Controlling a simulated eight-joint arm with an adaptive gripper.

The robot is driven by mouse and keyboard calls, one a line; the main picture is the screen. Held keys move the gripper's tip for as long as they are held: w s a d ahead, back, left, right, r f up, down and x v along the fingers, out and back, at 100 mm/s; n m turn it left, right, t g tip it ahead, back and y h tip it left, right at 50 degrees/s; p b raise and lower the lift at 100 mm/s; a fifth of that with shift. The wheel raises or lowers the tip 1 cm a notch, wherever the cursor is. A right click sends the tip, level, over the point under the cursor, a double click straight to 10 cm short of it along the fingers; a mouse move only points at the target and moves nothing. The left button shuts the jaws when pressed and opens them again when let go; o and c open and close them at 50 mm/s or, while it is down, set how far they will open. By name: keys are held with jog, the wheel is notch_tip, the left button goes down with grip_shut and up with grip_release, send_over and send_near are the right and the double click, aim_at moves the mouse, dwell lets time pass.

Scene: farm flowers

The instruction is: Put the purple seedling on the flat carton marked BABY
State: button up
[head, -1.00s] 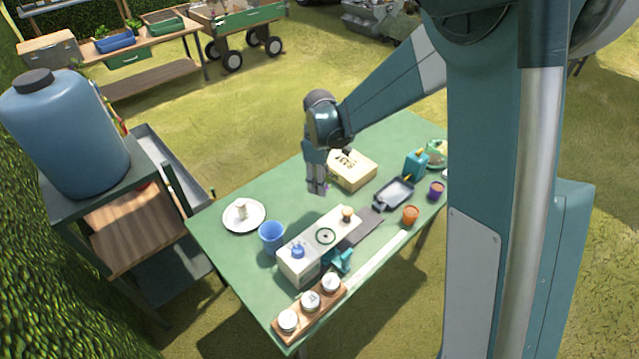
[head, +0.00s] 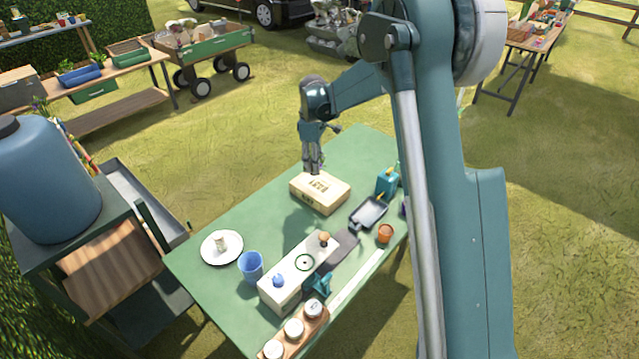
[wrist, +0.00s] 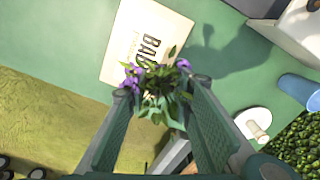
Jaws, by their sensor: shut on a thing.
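My gripper (head: 313,170) hangs above the flat carton's left end in the head view. The carton (head: 326,197) is a cream box on the green table. In the wrist view the carton (wrist: 150,30) shows dark lettering, read as "BAB" with the rest covered. My gripper (wrist: 163,90) is shut on the purple seedling (wrist: 158,78), which has green leaves and purple blooms. The seedling overlaps the carton's near edge in the wrist view. It appears held above the carton; the exact gap cannot be told. In the head view the seedling is too small to make out.
The green table (head: 225,283) also bears a white plate (head: 208,250), a blue cup (head: 250,267), a long white box (head: 280,290), a dark tray (head: 368,213), a teal container (head: 386,184) and an orange pot (head: 385,233). Bare tabletop lies left of the carton.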

jog(key=w+d, duration=0.1)
jog(key=w+d+r, duration=0.1)
jog(key=w, duration=0.1)
jog(key=shift+w+d, duration=0.2)
jog(key=shift+w, duration=0.05)
send_over(320, 185)
jog(key=shift+w+a+f, duration=0.1)
jog(key=shift+f, duration=2.95)
jog(key=shift+f, duration=0.1)
jog(key=shift+f, duration=1.8)
jog(key=shift+f, duration=0.1)
jog(key=o, duration=0.4)
jog(key=shift+f, duration=0.1)
jog(key=shift+c, duration=0.2)
jog(key=o, duration=0.5)
jog(key=shift+c, duration=0.2)
